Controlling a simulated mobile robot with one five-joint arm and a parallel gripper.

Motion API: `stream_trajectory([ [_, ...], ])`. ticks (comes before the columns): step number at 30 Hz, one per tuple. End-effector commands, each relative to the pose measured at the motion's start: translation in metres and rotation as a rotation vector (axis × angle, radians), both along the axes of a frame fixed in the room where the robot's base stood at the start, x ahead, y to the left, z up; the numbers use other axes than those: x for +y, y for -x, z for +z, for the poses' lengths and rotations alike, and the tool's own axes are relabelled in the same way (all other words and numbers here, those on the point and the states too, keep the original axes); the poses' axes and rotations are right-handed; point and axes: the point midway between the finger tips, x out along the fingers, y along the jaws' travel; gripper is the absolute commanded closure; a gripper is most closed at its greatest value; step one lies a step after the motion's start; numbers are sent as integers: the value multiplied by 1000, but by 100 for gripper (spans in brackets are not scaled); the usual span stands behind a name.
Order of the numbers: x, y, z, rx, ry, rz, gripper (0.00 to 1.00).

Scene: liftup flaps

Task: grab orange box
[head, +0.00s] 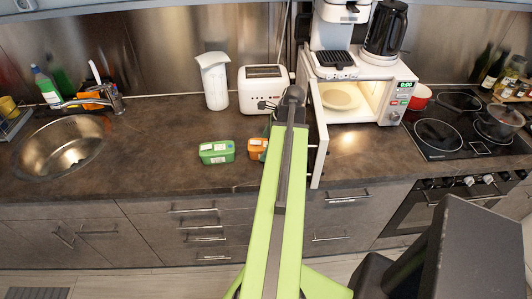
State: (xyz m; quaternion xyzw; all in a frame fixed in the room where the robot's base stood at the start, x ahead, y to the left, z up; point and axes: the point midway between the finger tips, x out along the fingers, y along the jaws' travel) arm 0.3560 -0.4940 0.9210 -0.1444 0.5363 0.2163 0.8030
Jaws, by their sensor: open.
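The orange box (255,148) is a small tub with a pale lid on the dark countertop. My lime-green arm, reaching forward over the counter, hides its right part. A similar green box (217,152) stands just left of it, apart from it. My gripper (265,106) shows as small dark parts at the far end of the arm, in front of the toaster. It is open, and no object shows in it. In the picture it lies above the orange box; its exact height and distance from the box are hard to tell.
A white toaster (264,92) and white jug (214,80) stand behind. The microwave (394,97) to the right has its door (318,140) swung out over the counter, close to my arm. The sink (62,147) is left, the hob (465,125) right. Counter left of the green box is clear.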

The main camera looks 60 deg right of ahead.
Motion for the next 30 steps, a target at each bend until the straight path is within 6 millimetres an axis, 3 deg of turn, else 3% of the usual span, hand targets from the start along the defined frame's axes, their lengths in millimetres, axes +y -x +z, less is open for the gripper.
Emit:
stream_trajectory([
  [2, 0, 0, 1, 0, 0, 0, 13],
  [21, 0, 0, 1, 0, 0, 1, 96],
  [30, 0, -1, 6, 0, 0, 2, 97],
])
